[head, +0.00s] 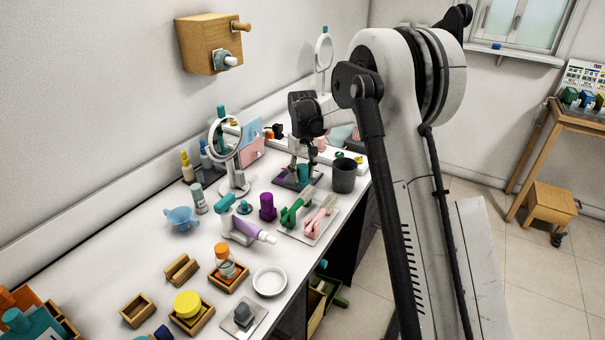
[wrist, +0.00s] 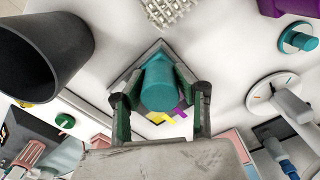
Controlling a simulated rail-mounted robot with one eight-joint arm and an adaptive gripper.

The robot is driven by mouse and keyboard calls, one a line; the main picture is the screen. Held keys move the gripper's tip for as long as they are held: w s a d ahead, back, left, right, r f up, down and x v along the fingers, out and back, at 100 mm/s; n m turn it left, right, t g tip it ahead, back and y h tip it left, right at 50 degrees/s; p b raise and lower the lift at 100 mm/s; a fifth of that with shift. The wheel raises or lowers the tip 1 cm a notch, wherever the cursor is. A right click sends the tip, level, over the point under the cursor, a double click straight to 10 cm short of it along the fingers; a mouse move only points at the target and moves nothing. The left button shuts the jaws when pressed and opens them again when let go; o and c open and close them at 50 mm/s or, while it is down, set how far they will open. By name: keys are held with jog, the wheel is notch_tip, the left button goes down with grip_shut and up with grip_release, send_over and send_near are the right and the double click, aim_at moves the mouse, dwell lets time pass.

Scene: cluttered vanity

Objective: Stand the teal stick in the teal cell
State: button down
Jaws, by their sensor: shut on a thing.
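My gripper (head: 304,163) is shut on the teal stick (head: 303,174), which shows below the jaws in the head view. In the wrist view the teal stick (wrist: 158,84) sits between the two fingers of my gripper (wrist: 160,92). A low grey-walled holder (head: 283,182) with a purple area stands under it on the vanity. The holder (wrist: 183,72) also shows behind the stick in the wrist view, with purple and yellow patches. The teal cell cannot be made out; the stick and fingers cover part of the holder. I cannot tell whether the stick's lower end touches the holder.
A dark grey cup (head: 344,177) stands close on the right of the holder. A purple bottle (head: 267,207) and a round mirror (head: 224,138) stand to the left.

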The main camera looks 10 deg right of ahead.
jog(key=shift+f, duration=0.2)
jog(key=c, duration=1.2)
grip_release()
notch_tip(320, 180, up, 12)
